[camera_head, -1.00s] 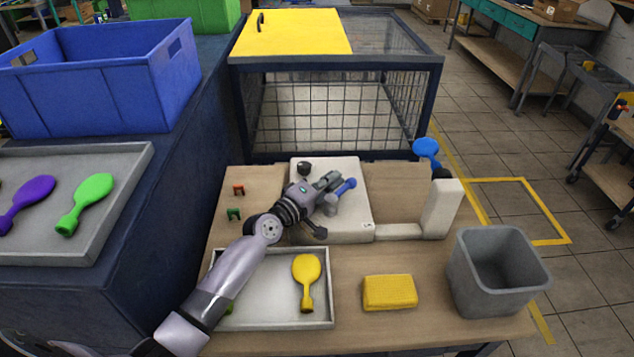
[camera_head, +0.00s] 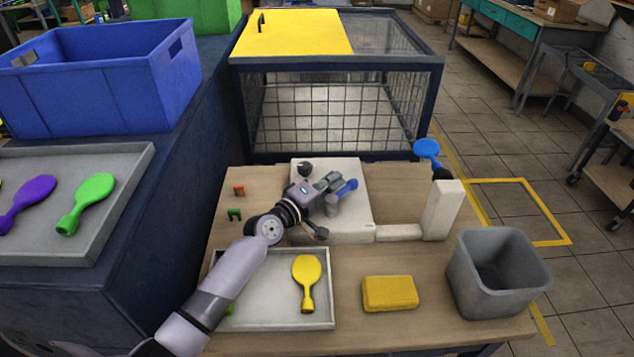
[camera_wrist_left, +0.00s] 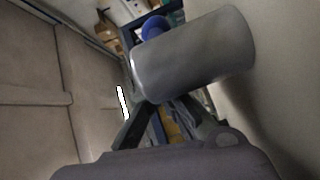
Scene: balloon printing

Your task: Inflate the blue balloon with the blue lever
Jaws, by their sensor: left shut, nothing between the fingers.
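The blue balloon (camera_head: 427,149) sits on the dark nozzle at the top of the white upright post at the right end of the white machine (camera_head: 345,228). The blue lever (camera_head: 347,187) is on top of the machine, beside a grey cylinder (camera_head: 331,204). My left gripper (camera_head: 328,182) is shut and empty, close to the lever and cylinder; I cannot tell whether it touches either. In the left wrist view the grey cylinder (camera_wrist_left: 195,55) is right in front of the fingers, with a blue round end (camera_wrist_left: 154,28) behind it. My right gripper is not in view.
A grey tray (camera_head: 262,318) holds a yellow balloon (camera_head: 307,282). A yellow sponge (camera_head: 390,293) and a grey bin (camera_head: 497,272) stand right of it. Small red (camera_head: 239,190) and green (camera_head: 234,214) clips lie left of the machine. A wire cage (camera_head: 335,115) stands behind.

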